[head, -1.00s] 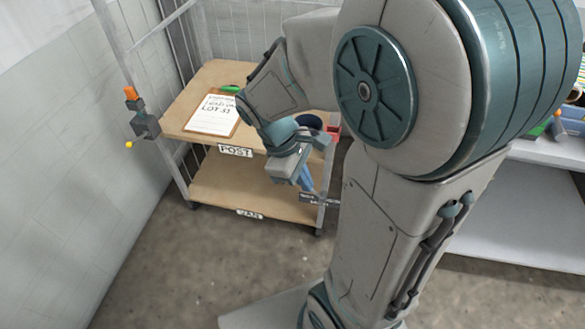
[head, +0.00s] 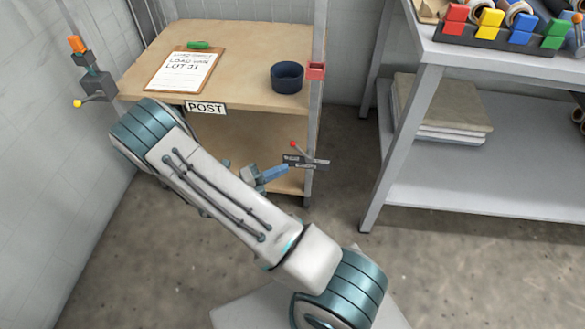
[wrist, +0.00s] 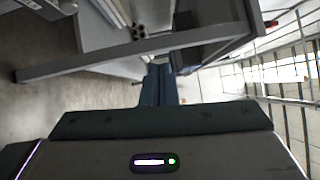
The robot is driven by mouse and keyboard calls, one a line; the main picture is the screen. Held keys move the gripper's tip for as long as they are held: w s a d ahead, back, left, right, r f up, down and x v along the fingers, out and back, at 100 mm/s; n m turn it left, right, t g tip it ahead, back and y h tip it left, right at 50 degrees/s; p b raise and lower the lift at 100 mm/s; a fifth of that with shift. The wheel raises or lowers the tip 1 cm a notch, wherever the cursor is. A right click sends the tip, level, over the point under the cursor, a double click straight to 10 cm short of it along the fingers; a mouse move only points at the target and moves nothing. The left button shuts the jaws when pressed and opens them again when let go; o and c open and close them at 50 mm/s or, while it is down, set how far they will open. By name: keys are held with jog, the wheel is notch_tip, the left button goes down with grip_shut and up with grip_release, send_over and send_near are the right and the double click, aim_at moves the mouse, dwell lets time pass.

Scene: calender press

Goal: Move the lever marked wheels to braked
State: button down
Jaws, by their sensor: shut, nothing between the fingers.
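A small lever with a red knob (head: 293,144) stands on a dark label plate (head: 306,162) at the front right post of the trolley (head: 240,95). The lever leans up and left; the plate's lettering is too small to read. My gripper (head: 278,173) is just left of and below the plate in the head view, partly hidden behind my arm. Whether it touches the lever or plate I cannot tell. In the wrist view its blue fingers (wrist: 158,86) are together, with nothing seen between them. I cannot make out the lever there.
A yellow-knobbed lever (head: 78,103) is on the left post under an orange piece (head: 77,44). A clipboard (head: 185,71), dark cup (head: 287,77) and red bracket (head: 316,71) are at the trolley top. A grey bench (head: 480,195) stands right, with open floor between.

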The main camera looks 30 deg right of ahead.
jog(key=w+a+f+n+t+b, duration=0.1)
jog(key=f+n+t+b, duration=0.1)
jog(key=f+n+t, duration=0.3)
jog(key=w+a+f+n+t+b, duration=0.1)
jog(key=w+f+n+t+b, duration=0.1)
jog(key=f+n+t, duration=0.3)
notch_tip(320, 180, down, 4)
jog(key=n, duration=0.3)
jog(key=shift+a+f+n+h+b, duration=0.2)
jog(key=shift+a+n+h+b, duration=0.1)
jog(key=shift+n+b, duration=0.1)
jog(key=b+x, duration=0.3)
jog(key=x, duration=1.1)
jog(key=shift+b, duration=0.3)
